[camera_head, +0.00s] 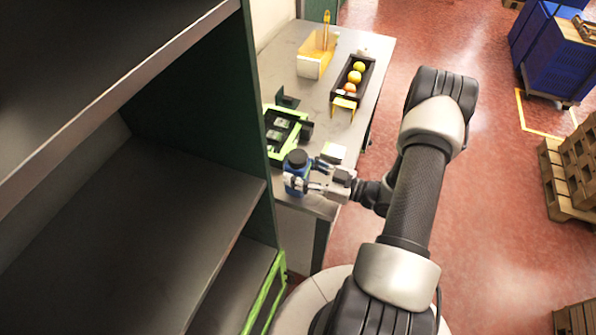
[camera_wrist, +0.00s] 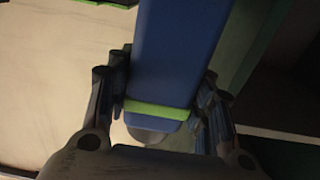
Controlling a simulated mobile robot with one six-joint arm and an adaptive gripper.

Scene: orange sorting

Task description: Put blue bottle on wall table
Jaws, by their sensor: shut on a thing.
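The blue bottle (camera_head: 296,172) has a dark cap and is at the near end of the grey table (camera_head: 311,104) along the wall. My gripper (camera_head: 307,180) is shut on it from the right. In the wrist view the blue bottle (camera_wrist: 176,62) is between the two fingers of my gripper (camera_wrist: 165,108), with a green band near its lower end in the picture. I cannot tell whether the bottle touches the table top or is held just above it.
A green-and-black crate (camera_head: 284,133) lies just behind the bottle. A dark tray with oranges (camera_head: 357,67) and a yellow-white box (camera_head: 316,55) stand farther back. A dark shelf unit (camera_head: 200,185) rises close on the left. Open red floor (camera_head: 500,215) lies to the right.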

